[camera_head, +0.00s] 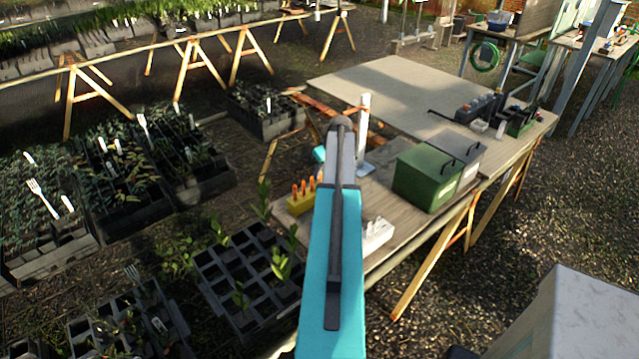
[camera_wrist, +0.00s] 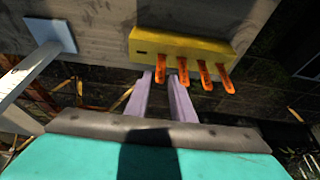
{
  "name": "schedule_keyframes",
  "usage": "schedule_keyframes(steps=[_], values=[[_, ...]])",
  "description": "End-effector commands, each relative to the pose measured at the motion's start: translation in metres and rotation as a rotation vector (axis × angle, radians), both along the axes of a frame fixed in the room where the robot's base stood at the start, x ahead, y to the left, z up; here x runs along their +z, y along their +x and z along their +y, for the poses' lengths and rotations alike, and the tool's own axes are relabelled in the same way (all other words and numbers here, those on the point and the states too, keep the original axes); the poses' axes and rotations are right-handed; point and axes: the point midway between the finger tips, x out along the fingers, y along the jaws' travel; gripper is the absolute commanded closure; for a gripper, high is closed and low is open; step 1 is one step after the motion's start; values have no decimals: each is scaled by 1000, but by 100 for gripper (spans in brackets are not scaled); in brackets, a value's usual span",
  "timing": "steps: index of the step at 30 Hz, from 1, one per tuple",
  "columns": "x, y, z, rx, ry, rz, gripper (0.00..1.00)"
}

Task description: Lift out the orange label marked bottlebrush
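A yellow block (camera_head: 300,205) stands on the wooden bench, left of my arm, holding several upright orange labels (camera_head: 304,188). In the wrist view the yellow block (camera_wrist: 185,46) is at the top, with the orange labels (camera_wrist: 184,73) in a row. No writing on them can be read, so I cannot tell which is marked bottlebrush. My gripper (camera_wrist: 162,78) is open, its two pale fingers apart. Their tips appear on either side of the leftmost orange label (camera_wrist: 160,68); I cannot tell whether they touch it. In the head view my arm hides the gripper.
A white holder (camera_head: 377,238) is on the bench right of my arm. A green box (camera_head: 425,180) stands further right. A pale post (camera_head: 364,125) rises behind; it also shows in the wrist view (camera_wrist: 25,75). Black plant trays (camera_head: 240,285) lie left.

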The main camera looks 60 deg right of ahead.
Motion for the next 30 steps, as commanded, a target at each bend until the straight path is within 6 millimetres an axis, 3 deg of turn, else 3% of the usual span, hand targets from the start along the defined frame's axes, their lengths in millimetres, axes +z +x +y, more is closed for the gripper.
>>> schedule_keyframes(steps=[20,24,30], values=[[-5,3,0,1,0,0,78],[-5,3,0,1,0,0,98],[-5,3,0,1,0,0,100]])
